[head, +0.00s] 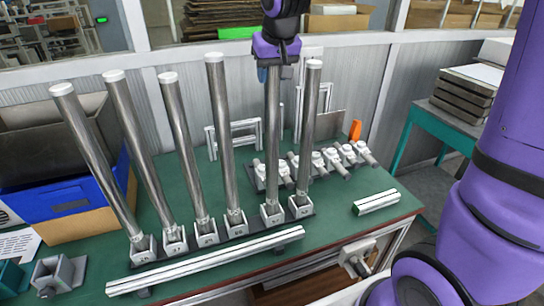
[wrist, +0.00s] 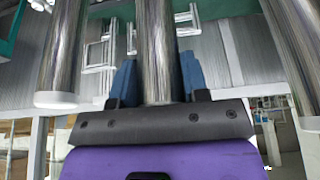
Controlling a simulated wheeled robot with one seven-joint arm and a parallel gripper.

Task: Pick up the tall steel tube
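Several long steel tubes with pale caps stand in a row of small numbered grey holders on the green table, leaning in the head view. The tube second from the right (head: 273,140) has its top end up inside my gripper (head: 270,70). In the wrist view this tube (wrist: 156,45) runs between the two blue fingers of my gripper (wrist: 158,78), which appear closed against its sides. Its lower end is in its holder (head: 273,213). The neighbouring tubes (head: 310,120) and (head: 219,130) stand apart from the gripper. The held tube's top is hidden.
White-and-steel fittings (head: 330,158) lie behind the row at right. A pale profile bar (head: 205,262) lies in front, and a shorter one (head: 376,202) at right. A blue bin (head: 60,200) is at left. Neighbouring tubes stand close on both sides.

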